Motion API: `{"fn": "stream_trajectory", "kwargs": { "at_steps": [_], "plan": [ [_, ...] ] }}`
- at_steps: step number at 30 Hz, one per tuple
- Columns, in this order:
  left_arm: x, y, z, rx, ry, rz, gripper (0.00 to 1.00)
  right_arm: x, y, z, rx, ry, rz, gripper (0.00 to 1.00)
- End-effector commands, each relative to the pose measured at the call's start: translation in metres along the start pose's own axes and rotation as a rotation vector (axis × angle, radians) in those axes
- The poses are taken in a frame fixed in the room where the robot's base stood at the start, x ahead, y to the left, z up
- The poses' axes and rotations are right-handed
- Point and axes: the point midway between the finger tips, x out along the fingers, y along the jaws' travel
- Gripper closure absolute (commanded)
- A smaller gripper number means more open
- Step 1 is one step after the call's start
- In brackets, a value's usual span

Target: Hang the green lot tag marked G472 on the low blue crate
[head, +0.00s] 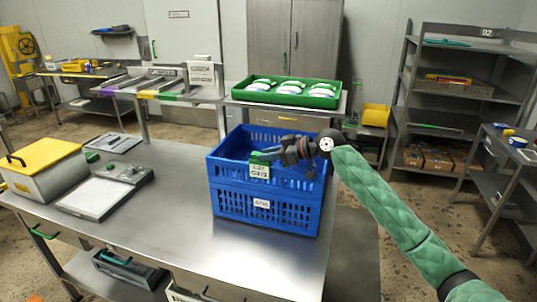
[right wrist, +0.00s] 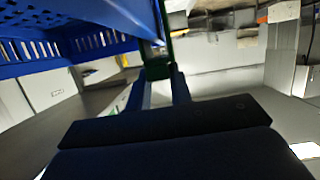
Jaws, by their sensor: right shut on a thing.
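The blue crate (head: 265,215) stands on the steel table, with slotted walls and a white label low on its near wall. The green lot tag (head: 259,171) shows a pale face with dark print reading about G472. It is upright in front of the upper part of the near wall; I cannot tell whether it is hooked on the rim. My right gripper (head: 268,154) is over the near rim, shut on the tag's green top part. In the right wrist view the green part (right wrist: 158,70) is between the fingertips, beside the blue crate wall (right wrist: 100,15). My left gripper is out of view.
A green tray (head: 285,103) with white packs stands behind the crate. A scale (head: 92,199) and a yellow-lidded box (head: 42,165) are at the left of the table. Bare steel lies left of the crate. A shelf rack (head: 445,110) stands at the right.

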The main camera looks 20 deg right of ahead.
Motion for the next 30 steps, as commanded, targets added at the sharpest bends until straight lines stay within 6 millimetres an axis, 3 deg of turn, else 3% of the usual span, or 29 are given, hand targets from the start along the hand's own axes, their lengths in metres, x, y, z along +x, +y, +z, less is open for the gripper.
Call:
{"fn": "stream_trajectory", "kwargs": {
  "at_steps": [30],
  "plan": [
    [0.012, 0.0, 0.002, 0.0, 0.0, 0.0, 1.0, 0.006, 0.0, 0.018, 0.002, -0.002, 0.0, 1.0]
  ]
}}
